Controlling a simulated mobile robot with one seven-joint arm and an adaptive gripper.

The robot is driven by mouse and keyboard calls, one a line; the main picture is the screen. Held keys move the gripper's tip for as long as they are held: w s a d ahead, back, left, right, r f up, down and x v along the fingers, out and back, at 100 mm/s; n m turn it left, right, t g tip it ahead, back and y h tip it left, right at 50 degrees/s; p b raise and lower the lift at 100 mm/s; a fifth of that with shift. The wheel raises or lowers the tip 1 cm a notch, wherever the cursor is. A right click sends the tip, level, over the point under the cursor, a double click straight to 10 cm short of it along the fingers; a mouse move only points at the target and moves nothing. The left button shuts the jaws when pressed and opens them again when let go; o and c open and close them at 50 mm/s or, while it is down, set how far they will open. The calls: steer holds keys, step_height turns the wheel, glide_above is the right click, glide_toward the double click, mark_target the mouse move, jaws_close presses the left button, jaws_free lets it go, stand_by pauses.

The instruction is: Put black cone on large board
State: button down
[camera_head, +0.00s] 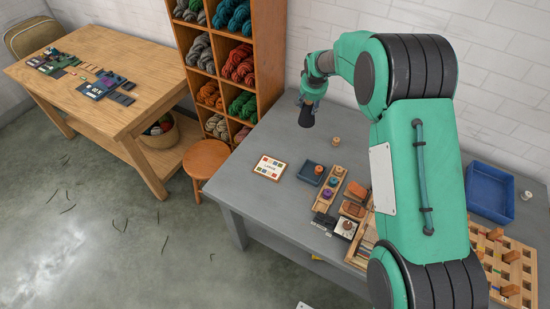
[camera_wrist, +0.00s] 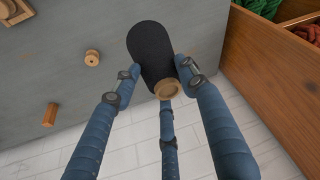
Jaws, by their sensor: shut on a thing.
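The black cone (camera_head: 307,117) hangs from my gripper (camera_head: 310,100) above the back of the grey table. In the wrist view my gripper (camera_wrist: 160,80) has its blue fingers around the black cone (camera_wrist: 155,48), near its wooden end. The cone looks clear of the table.
A small dark tray (camera_head: 311,173) with an orange-topped item sits right of the board. A wooden spool (camera_head: 336,141) stands behind it. A wooden rack (camera_head: 328,190) holds coloured pieces. The wool shelf (camera_head: 264,70) rises beside the table's back left. A blue bin (camera_head: 490,192) stands far right.

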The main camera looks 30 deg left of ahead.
steer(key=s+d+f+n+b, duration=0.1)
steer(key=s+d+n+b, duration=0.1)
steer(key=s, duration=0.9)
steer(key=s+d+f+n+g+y+b, duration=0.1)
steer(key=s+d+n+b, duration=0.1)
steer(key=s, duration=1)
steer(key=s+d+f+n+g+b, duration=0.1)
steer(key=s+d+f+n+b, duration=0.1)
steer(key=s, duration=1)
steer(key=shift+d+n+y, duration=0.15)
steer(key=shift+n+y, duration=0.25)
steer(key=shift+n, duration=0.1)
steer(key=w+a+f+b, duration=0.1)
steer(key=w+a, duration=1)
steer(key=shift+w+f, duration=0.2)
steer(key=shift+f, duration=0.05)
steer(key=shift+a, duration=0.1)
steer(key=shift+f+b, duration=0.5)
steer(key=shift+f, duration=1.35)
